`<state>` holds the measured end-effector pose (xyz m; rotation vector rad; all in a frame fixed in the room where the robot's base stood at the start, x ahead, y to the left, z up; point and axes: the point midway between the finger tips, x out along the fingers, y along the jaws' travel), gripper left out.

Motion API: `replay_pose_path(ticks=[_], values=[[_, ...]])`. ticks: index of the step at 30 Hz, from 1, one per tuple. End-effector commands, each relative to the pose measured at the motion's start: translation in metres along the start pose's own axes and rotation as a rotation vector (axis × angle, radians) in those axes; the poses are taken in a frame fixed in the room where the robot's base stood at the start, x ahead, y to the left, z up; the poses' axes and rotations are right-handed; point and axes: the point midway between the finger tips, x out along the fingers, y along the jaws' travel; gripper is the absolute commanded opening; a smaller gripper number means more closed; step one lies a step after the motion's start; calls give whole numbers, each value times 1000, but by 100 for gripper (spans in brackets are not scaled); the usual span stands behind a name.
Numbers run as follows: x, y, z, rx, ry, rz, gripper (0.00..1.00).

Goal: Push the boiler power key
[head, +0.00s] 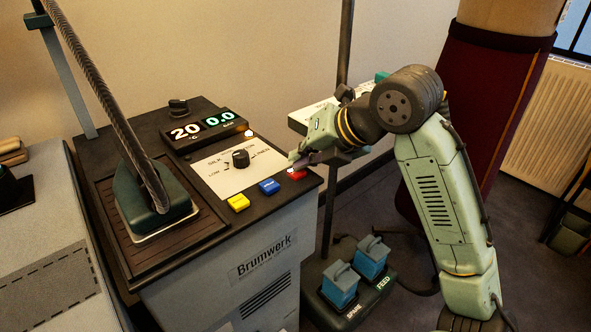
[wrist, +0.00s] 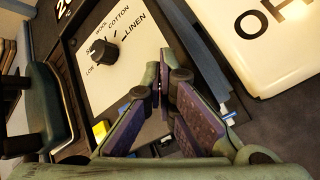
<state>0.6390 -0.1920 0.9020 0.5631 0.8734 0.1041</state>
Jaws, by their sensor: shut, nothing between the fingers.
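The boiler unit (head: 265,265), marked Brumwerk, has a yellow key (head: 238,202), a blue key (head: 269,186) and a red key (head: 297,173) in a row along its top front edge. Their markings are too small to read, so I cannot tell by label which is the power key. My gripper (head: 294,161) is shut and empty, its fingertips close to the red key. I cannot tell whether they touch it. In the wrist view my gripper (wrist: 160,87) hides the red key; part of the yellow key (wrist: 100,130) shows.
A display (head: 203,127) reads 20 and 0.0, beside a small lit lamp (head: 249,132). A fabric dial (head: 240,158) stands behind the keys. An iron (head: 152,200) rests at the left. A dark post (head: 333,205) and a white board (head: 315,113) are near my wrist.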

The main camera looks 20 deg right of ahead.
Motion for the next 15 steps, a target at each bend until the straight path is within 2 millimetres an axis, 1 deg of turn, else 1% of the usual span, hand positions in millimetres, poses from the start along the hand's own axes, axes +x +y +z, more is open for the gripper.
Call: replay_pose_path(ticks=[5, 15], values=[[-1, 1, 1, 0, 1, 0, 0], [-13, 10, 10, 0, 0, 0, 0]])
